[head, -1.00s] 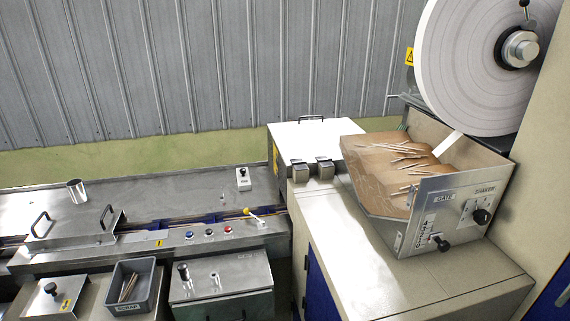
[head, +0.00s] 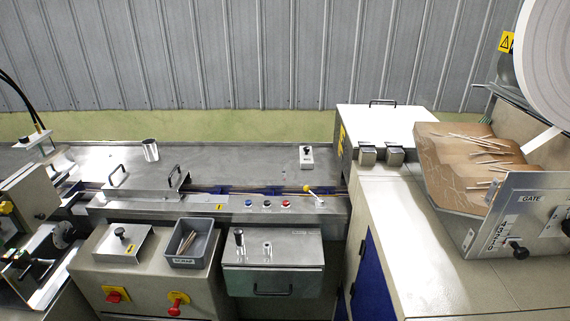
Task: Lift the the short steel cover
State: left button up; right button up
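A short steel cover (head: 145,194) with two dark upright handles lies over the track on the steel bench, left of the middle in the head view. One handle (head: 117,171) is at its left end and the other handle (head: 179,174) at its right end. It appears seated flat. Neither of my grippers is in view, and nothing touches the cover.
A grey scrap bin (head: 194,243) with sticks, a small steel plate with a black knob (head: 121,233) and a steel box (head: 273,262) stand in front. A stick hopper (head: 470,165) is at right, machinery (head: 40,235) at left.

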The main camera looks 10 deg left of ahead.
aim_at(121, 243)
jog(key=u, duration=1.65)
jog(key=i+j+u, duration=0.15)
jog(key=i+u, duration=0.2)
jog(key=i, duration=0.35)
